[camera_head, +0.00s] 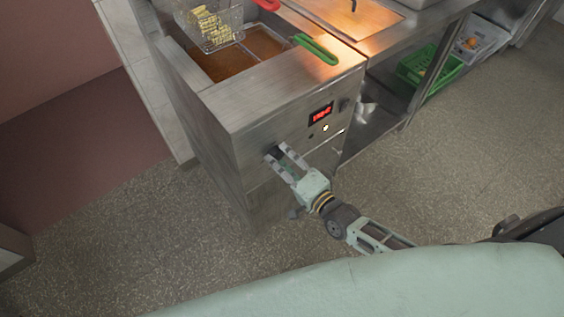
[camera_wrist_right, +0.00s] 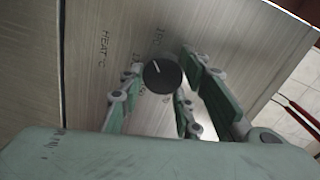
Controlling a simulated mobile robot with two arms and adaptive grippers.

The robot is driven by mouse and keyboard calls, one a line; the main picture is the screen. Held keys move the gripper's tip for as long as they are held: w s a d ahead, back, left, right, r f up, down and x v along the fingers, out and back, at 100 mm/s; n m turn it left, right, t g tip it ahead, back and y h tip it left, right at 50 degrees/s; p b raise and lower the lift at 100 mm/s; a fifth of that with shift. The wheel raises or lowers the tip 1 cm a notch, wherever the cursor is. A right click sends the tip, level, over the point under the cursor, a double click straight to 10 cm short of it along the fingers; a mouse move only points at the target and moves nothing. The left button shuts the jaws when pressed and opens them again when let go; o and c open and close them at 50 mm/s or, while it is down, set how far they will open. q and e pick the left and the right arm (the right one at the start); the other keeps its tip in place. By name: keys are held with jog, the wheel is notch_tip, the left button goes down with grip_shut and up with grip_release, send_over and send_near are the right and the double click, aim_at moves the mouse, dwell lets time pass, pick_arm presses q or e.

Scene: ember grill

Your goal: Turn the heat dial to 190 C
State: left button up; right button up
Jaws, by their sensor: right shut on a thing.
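The heat dial (camera_wrist_right: 162,75) is a round black knob with a white pointer line, on the brushed steel front of the fryer (camera_head: 290,113). In the right wrist view the lettering "HEAT °C" shows to its left, with partly hidden numbers around it; I cannot read the setting. My right gripper (camera_head: 277,155) reaches the fryer front, and in the right wrist view its fingers (camera_wrist_right: 160,84) stand on both sides of the dial, shut on it. In the head view the fingers mostly hide the dial. My left gripper is not in view.
A red-lit display (camera_head: 320,114) sits on the panel above right of my gripper; its digits are too blurred to read. A fry basket (camera_head: 212,27) with fries hangs over the oil. A green handle (camera_head: 316,48) lies at the top edge. The floor in front is clear.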

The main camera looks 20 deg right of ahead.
jog(key=shift+s+d+f+m+b, duration=0.1)
jog(key=shift+f+m+b, duration=0.15)
jog(key=shift+m, duration=0.3)
jog(key=shift+f+m+b, duration=0.15)
jog(key=shift+m+b, duration=0.15)
jog(key=shift+m, duration=0.55)
jog(key=shift+s, duration=0.1)
jog(key=o, duration=0.9)
jog(key=shift+o, duration=0.8)
jog(key=shift+r, duration=0.1)
jog(key=shift+s, duration=0.1)
jog(key=v, duration=1.1)
jog(key=shift+s+d, duration=0.15)
jog(key=shift+s, duration=0.1)
